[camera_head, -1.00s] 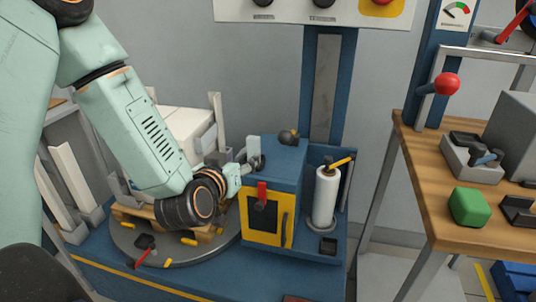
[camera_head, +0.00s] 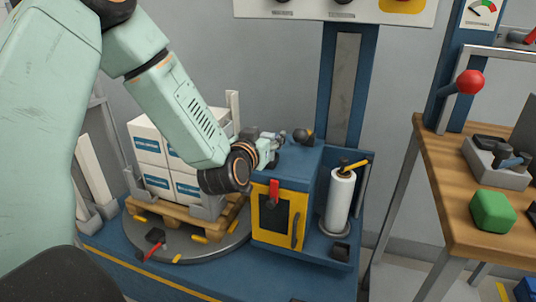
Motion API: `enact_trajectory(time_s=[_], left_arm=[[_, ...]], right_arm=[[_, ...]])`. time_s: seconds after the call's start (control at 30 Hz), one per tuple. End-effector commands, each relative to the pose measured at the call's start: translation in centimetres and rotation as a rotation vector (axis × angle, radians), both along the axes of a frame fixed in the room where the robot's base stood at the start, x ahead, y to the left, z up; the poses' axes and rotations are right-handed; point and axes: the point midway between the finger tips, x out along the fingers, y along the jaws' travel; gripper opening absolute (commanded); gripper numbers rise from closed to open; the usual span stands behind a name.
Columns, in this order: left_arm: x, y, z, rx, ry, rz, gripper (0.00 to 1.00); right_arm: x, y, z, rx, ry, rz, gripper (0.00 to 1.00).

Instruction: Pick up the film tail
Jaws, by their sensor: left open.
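A white film roll (camera_head: 340,197) stands upright on the blue machine, right of the yellow-framed cabinet. A yellow and black piece (camera_head: 354,166) lies across its top. I cannot make out a loose film tail for certain. My left gripper (camera_head: 278,143) is open above the left part of the cabinet top, left of the roll and apart from it. Its fingers are small and partly merge with the background. My right gripper is not in view.
White boxes (camera_head: 147,141) sit on a wooden pallet (camera_head: 172,216) on a round turntable (camera_head: 187,251). A dark knob (camera_head: 303,136) stands on the cabinet top near my gripper. A blue post (camera_head: 343,90) rises behind. A wooden bench (camera_head: 445,185) with a green block (camera_head: 492,211) is at right.

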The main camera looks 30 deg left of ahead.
Motion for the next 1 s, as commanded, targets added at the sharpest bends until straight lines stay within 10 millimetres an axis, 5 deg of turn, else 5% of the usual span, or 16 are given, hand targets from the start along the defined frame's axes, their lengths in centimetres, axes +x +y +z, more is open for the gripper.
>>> enact_trajectory(time_s=[0.3, 0.87, 1.0], left_arm=[[0.59, -0.16, -0.04, 0.001, 0.001, -0.001, 0.57], [0.57, -0.13, -0.05, 0.000, 0.001, -0.001, 0.09], [0.57, -0.13, -0.03, 0.000, 0.000, 0.000, 0.07]], right_arm=[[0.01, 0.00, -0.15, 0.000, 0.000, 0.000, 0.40], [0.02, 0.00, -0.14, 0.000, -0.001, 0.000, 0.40], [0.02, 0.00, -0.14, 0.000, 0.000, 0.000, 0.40]])
